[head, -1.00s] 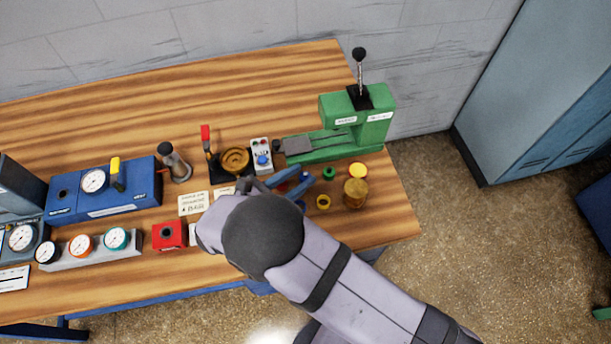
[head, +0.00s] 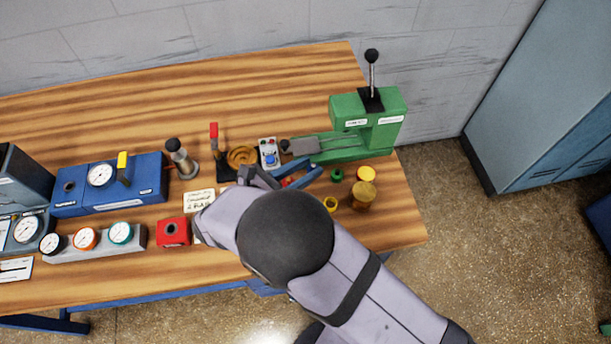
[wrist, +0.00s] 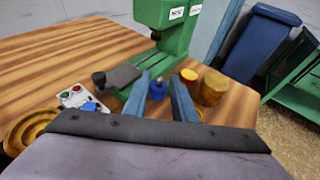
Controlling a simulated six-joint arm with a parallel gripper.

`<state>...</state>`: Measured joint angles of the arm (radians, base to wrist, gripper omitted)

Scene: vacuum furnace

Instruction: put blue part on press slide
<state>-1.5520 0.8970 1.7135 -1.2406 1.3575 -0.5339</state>
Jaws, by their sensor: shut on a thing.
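The blue part (wrist: 157,91) is held between the two blue fingers of my gripper (wrist: 161,98) in the wrist view. My gripper (head: 298,175) also shows in the head view, just in front of the green press (head: 366,125); the blue part cannot be made out there. The press slide is a grey plate (head: 303,146) with a dark knob at its left end. It shows in the wrist view (wrist: 122,77) to the left of and beyond my fingers. The blue part is apart from the slide.
A control box (head: 269,154) and a brass bowl (head: 241,156) stand left of the slide. A green part (head: 336,174), a yellow part (head: 331,204) and a brass cylinder (head: 363,198) stand right of my gripper. The back of the table is clear.

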